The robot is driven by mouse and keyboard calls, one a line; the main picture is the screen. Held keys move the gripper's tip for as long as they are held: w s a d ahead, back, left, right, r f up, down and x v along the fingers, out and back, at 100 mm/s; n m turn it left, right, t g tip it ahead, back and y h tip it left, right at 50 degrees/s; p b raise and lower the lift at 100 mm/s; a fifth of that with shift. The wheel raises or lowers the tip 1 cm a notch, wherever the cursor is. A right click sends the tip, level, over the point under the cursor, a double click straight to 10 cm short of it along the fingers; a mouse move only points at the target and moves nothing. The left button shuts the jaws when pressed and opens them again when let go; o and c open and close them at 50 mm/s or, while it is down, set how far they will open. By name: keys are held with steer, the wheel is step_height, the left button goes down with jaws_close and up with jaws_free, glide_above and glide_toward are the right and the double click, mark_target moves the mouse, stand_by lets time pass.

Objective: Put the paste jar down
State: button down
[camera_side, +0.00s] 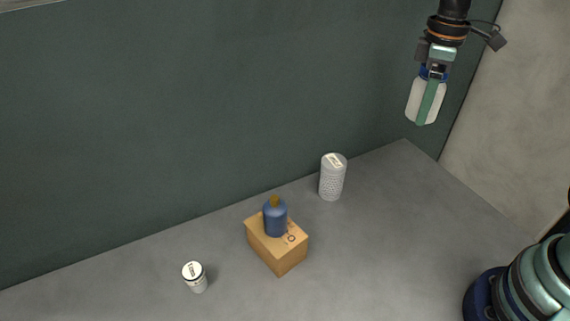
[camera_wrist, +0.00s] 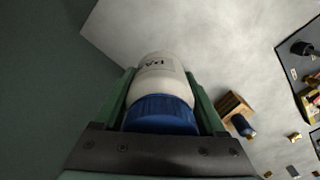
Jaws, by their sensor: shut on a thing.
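The paste jar (camera_side: 414,101) is white with a blue lid, and it hangs high in the air at the upper right of the side view. My gripper (camera_side: 428,104) is shut on it, with green fingers along its sides. In the wrist view the jar (camera_wrist: 162,72) lies between the fingers of my gripper (camera_wrist: 160,88), blue lid toward the palm, white body pointing away. Part of its label reads "PA"; the rest is hidden.
On the grey table (camera_side: 390,230) stand a cardboard box (camera_side: 277,255) with a blue bottle (camera_side: 275,218) on top, a white perforated canister (camera_side: 332,178) and a small white jar (camera_side: 195,278). The wrist view shows a dark mat (camera_wrist: 290,68) with tools. Table right of the box is clear.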

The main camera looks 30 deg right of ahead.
steer(key=n, duration=0.1)
glide_above(402, 175)
step_height(402, 175, down, 16)
steer(key=shift+d+r, duration=0.1)
steer(key=shift+f, duration=2.25)
steer(key=shift+f, duration=0.1)
jaws_free()
steer(key=s+a+r+m+t, duration=0.1)
steer(key=r, duration=0.6)
steer(key=s+a+r+m+t, duration=0.1)
steer(key=a+r, duration=0.1)
steer(key=r, duration=0.4)
steer(key=s+a+r+m, duration=0.1)
steer(key=r, duration=0.6)
steer(key=shift+s+a+r+m+t, duration=0.2)
steer(key=shift+a+r+m+t, duration=0.1)
steer(key=shift+a+m+t, duration=0.1)
steer(key=s+a+r+m+t, duration=0.2)
steer(key=s+a+r+m, duration=0.2)
steer(key=s+m, duration=0.1)
steer(key=shift+s+t, duration=0.3)
steer(key=shift+t, duration=0.1)
